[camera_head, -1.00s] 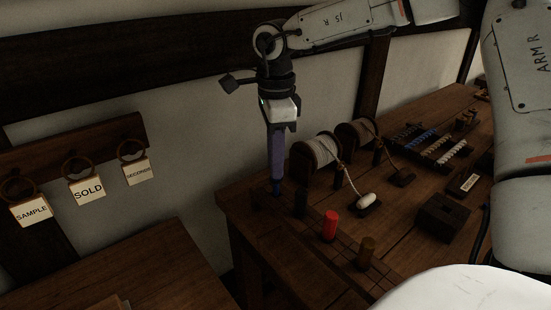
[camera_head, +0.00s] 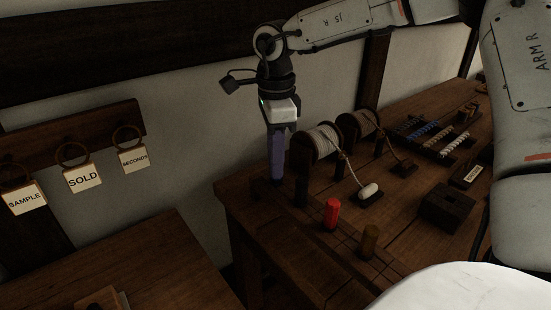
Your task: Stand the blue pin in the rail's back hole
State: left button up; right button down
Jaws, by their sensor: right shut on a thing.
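The blue pin (camera_head: 277,160) is upright in my right gripper (camera_head: 281,127), which is shut on its upper part. The pin's lower end meets the back end of the dark rail (camera_head: 315,212) at the table's left side. Its narrow tip no longer shows, and the back hole is hidden at the pin's foot. A dark pin (camera_head: 301,190), a red pin (camera_head: 331,214) and a brown pin (camera_head: 369,240) stand in a row in front of it. My left gripper is out of view.
Two rope spools (camera_head: 316,143) stand close to the right of the blue pin. A white toggle (camera_head: 369,190) and a dark block (camera_head: 447,206) lie further right. Tags (camera_head: 83,178) hang on the left wall.

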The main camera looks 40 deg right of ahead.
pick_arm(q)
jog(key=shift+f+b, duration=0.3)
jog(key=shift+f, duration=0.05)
pick_arm(e)
jog(key=shift+f, duration=0.45)
jog(key=c, duration=1.5)
grip_release()
jog(key=shift+r, duration=0.3)
notch_tip(320, 180, up, 8)
jog(key=shift+r, duration=0.8)
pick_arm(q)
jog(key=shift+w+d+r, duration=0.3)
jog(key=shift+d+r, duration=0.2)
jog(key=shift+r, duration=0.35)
pick_arm(e)
jog(key=shift+r, duration=0.1)
